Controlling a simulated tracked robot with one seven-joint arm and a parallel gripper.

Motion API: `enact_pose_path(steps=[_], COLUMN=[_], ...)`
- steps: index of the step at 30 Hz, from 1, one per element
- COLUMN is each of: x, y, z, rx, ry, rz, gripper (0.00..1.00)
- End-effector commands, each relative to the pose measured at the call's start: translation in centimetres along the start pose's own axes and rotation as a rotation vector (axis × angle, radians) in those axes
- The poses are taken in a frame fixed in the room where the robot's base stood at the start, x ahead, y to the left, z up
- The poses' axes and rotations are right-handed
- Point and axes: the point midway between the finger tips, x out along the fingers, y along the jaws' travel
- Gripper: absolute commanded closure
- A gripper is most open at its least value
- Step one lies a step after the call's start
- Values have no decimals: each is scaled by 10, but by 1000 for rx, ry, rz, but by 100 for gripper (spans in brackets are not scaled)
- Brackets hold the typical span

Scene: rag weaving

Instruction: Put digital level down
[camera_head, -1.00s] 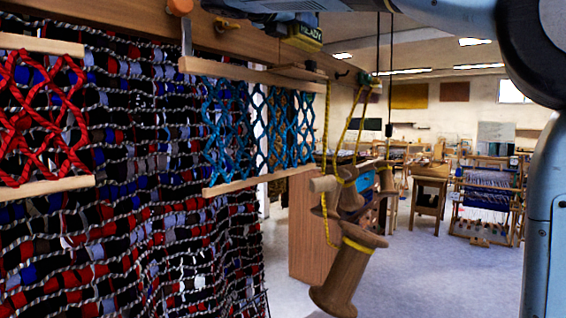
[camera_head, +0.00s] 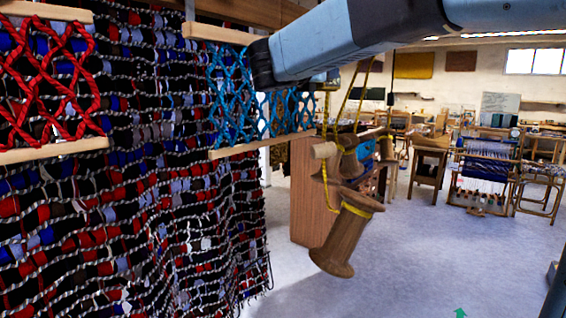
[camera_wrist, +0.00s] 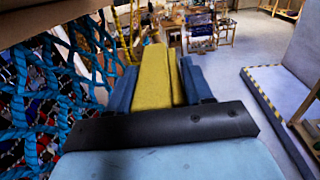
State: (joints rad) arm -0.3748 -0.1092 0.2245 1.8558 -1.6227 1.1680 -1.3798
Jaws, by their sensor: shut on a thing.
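The digital level is a yellow block (camera_wrist: 152,78) in the wrist view. My gripper (camera_wrist: 160,80) is shut on it, with a blue finger on each side. The level points away from the camera, and its near end is hidden behind the dark bar of my gripper. It is held in the air beside a blue rope net (camera_wrist: 62,95). In the head view, my arm crosses in front of the net's upper part and hides most of my gripper and the level. No surface shows directly under the level.
Wooden spools (camera_head: 347,233) hang on yellow cords right of the blue net (camera_head: 228,92). A dark woven rag hanging (camera_head: 150,220) and a red rope net (camera_head: 50,80) fill the left. A wooden cabinet (camera_head: 312,195) stands behind the spools. Open floor (camera_head: 420,260) lies to the right.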

Motion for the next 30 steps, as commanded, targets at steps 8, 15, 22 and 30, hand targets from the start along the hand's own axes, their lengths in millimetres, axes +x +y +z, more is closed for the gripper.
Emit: enact_pose_path(steps=[8, 15, 22, 30], x=[46, 82, 108, 133], y=[-14, -26, -33, -40], z=[-131, -237, -313, -385], rx=[-12, -12, -8, -6], ry=[6, 7, 6, 4], rz=[61, 116, 156, 194], gripper=[92, 92, 92, 92])
